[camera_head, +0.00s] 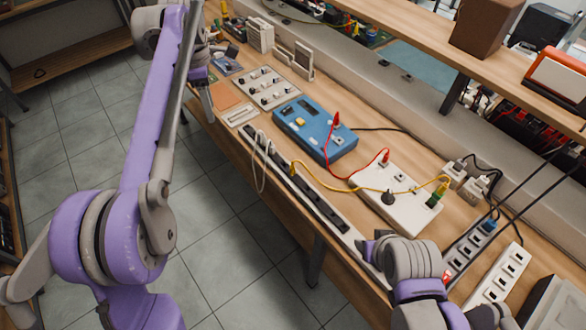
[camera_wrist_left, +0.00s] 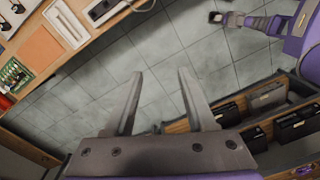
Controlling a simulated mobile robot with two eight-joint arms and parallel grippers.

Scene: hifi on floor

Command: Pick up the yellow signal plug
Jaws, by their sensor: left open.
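A yellow cable crosses from the black slotted strip to the white panel (camera_head: 402,208) on the bench. Its left end is a small yellow plug (camera_head: 293,168) at the strip's edge; at its right end, a yellow and green plug (camera_head: 438,193) stands on the panel. I cannot tell which is the signal plug. My left gripper (camera_head: 204,96) is at the bench's far left edge, well away from both plugs. In the left wrist view its two fingers (camera_wrist_left: 160,90) are apart with nothing between them, over the tiled floor. My right gripper's fingers do not show.
A blue meter box (camera_head: 316,130) with a red lead stands beside the white panel. The black slotted strip (camera_head: 300,180) runs along the front edge. White power strips (camera_head: 500,275) lie at the right. An upper shelf (camera_head: 470,65) overhangs the back. The floor in front is clear.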

